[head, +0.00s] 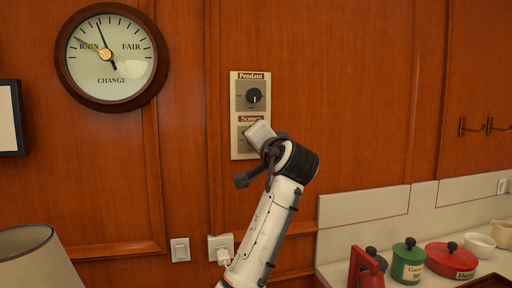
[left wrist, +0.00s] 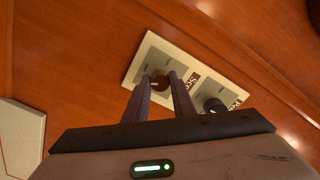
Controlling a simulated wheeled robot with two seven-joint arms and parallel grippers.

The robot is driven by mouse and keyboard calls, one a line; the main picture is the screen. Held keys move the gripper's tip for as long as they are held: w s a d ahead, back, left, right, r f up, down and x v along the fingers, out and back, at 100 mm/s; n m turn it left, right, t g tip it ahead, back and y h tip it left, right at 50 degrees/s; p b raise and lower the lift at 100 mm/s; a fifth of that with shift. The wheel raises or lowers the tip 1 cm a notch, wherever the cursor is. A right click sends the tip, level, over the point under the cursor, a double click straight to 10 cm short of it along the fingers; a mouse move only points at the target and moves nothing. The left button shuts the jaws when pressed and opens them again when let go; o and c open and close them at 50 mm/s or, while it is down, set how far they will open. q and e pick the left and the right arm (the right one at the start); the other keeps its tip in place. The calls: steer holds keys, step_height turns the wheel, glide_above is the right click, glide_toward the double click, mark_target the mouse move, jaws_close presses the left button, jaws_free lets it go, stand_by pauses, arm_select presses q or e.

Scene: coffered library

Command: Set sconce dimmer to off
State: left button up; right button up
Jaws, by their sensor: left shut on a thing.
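A pale wall panel (head: 235,148) carries two dimmers. The upper one is labelled Pendant, and its dark round knob (head: 254,96) is uncovered, with a light mark pointing roughly down. The lower one is labelled Sconce; its knob is covered by my left gripper (head: 259,134) in the head view. In the left wrist view the sconce dimmer knob (left wrist: 158,83) sits between the two fingers of my left gripper, which is shut on it. The pendant knob also shows there (left wrist: 213,104), to the right of the fingers. My right gripper is not in view.
A round barometer (head: 111,75) hangs left of the panel. Below are a light switch (head: 180,250) and an outlet with a plug (head: 221,247). A lampshade (head: 38,262) stands lower left. A counter at lower right holds a green canister (head: 407,263) and a red pot (head: 451,261).

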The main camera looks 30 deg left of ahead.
arm_select(q)
steer(key=n+b, duration=0.1)
steer(key=n, duration=0.9)
steer(key=n+b, duration=0.2)
steer(key=n, duration=0.8)
steer(key=n+b, duration=0.1)
steer(key=n, duration=0.9)
steer(key=shift+f, duration=0.25)
steer(key=shift+n+b, duration=0.3)
steer(key=shift+n, duration=0.1)
